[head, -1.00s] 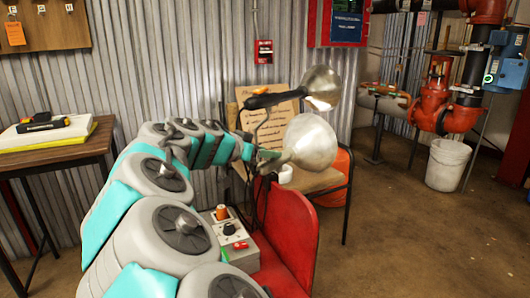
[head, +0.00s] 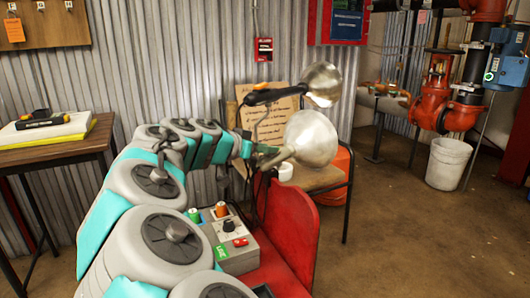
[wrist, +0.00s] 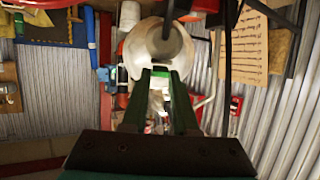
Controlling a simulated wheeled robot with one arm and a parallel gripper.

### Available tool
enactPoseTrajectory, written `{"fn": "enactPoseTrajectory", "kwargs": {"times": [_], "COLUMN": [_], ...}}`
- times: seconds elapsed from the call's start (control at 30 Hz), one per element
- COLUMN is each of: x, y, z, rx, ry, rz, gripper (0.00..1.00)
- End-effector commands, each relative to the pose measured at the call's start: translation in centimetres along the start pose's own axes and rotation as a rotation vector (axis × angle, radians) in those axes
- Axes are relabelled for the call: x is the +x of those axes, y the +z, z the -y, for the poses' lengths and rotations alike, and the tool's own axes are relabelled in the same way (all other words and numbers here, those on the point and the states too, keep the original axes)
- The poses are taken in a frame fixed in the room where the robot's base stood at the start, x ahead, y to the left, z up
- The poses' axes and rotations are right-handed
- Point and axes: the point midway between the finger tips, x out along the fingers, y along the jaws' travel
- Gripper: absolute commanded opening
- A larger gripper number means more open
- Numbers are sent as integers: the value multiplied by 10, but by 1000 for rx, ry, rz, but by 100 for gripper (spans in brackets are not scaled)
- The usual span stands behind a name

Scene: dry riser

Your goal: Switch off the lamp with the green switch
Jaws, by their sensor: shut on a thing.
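A lamp with a bright metal shade (head: 312,138) is at the end of my arm in the head view. My gripper (head: 266,152) is shut at the narrow neck behind this shade. In the wrist view the green fingers of my gripper (wrist: 164,74) close in front of the shade (wrist: 142,48). A small green patch shows at the grip; I cannot tell a switch from my fingers. A second lamp (head: 322,84) with a black handle and an orange switch (head: 262,87) is just behind and above.
A control box (head: 228,240) with green, orange and black knobs sits on a red cart (head: 292,225) below my arm.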

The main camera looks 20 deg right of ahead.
Motion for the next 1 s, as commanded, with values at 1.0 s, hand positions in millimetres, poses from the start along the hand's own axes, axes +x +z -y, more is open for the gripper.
{"fn": "enactPoseTrajectory", "kwargs": {"times": [1.0], "x": [0], "y": [13], "z": [0], "rx": [-2], "ry": [-1], "rz": [-354], "gripper": [28]}}
